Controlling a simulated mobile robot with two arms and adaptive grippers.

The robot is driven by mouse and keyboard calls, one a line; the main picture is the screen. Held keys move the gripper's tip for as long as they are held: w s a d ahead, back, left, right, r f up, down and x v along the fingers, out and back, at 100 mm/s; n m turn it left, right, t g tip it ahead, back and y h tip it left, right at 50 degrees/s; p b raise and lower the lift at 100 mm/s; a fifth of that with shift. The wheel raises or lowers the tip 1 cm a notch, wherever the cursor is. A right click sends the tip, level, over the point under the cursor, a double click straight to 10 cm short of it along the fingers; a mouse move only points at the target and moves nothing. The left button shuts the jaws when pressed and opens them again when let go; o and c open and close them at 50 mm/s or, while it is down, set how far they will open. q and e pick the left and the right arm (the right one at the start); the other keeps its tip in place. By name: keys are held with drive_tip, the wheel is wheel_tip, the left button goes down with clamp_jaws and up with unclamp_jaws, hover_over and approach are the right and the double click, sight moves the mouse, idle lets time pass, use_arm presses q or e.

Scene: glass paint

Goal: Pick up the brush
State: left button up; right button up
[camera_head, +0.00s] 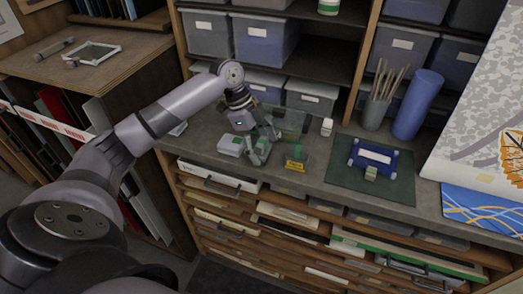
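My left gripper (261,140) reaches down over the left part of the grey counter, close to its surface. Its fingers are small and dark here, and I cannot tell whether they are open or shut, or whether anything is between them. No single brush shows clearly on the counter near it. Several thin wooden sticks, perhaps brush handles (387,80), stand upright in a grey cup (375,113) at the back right, well apart from my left gripper. My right gripper is not in view.
A pale box (231,146) lies left of the gripper, and a small yellow-labelled block (296,164) lies to its right. A blue frame (373,158) lies on a dark green mat (343,182). A blue roll (418,105) stands behind. Shelves with grey bins rise at the back.

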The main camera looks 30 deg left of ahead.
sight(262, 141)
use_arm(q)
drive_tip(key=c, duration=1.1)
drive_tip(key=shift+o, duration=0.2)
wheel_tip(262, 141, up, 20)
drive_tip(key=b, duration=0.1)
drive_tip(key=shift+b, duration=0.4)
